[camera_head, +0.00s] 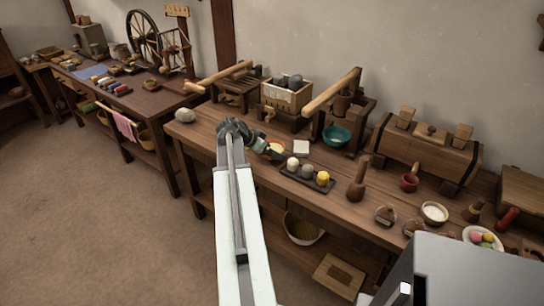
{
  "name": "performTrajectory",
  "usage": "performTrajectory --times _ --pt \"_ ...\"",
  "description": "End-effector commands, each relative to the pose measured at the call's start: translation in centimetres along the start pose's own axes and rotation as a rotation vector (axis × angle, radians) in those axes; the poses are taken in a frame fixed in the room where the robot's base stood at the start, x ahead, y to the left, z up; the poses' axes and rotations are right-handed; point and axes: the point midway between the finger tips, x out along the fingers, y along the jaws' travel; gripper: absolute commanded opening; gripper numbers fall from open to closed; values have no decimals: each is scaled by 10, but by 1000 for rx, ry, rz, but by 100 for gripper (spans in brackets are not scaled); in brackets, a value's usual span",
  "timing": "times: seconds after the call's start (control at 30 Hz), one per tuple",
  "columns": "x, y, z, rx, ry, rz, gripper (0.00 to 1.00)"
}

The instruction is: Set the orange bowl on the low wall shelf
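A small yellow-orange round thing (276,147), which looks like the orange bowl, is on or just above the long workbench (215,134). It is partly hidden behind my gripper (272,154). My dark gripper reaches over the front part of the bench, right at the bowl. Whether the fingers touch the bowl, and whether they are open or shut, is too small and hidden to tell. I cannot make out a low wall shelf in this view.
A teal bowl (337,135), a wooden pestle-like piece (358,180) and a red cup (409,182) stand to the right. Open floor (100,220) lies left.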

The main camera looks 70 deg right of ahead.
Motion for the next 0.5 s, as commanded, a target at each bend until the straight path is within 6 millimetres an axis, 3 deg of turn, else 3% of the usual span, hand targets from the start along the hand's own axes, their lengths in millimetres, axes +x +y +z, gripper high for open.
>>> performTrajectory --times 0.33,0.37,0.5 --pt "4 0 3 1 0 1 47" --pt "3 0 2 1 0 1 100" --pt "2 0 2 1 0 1 100"
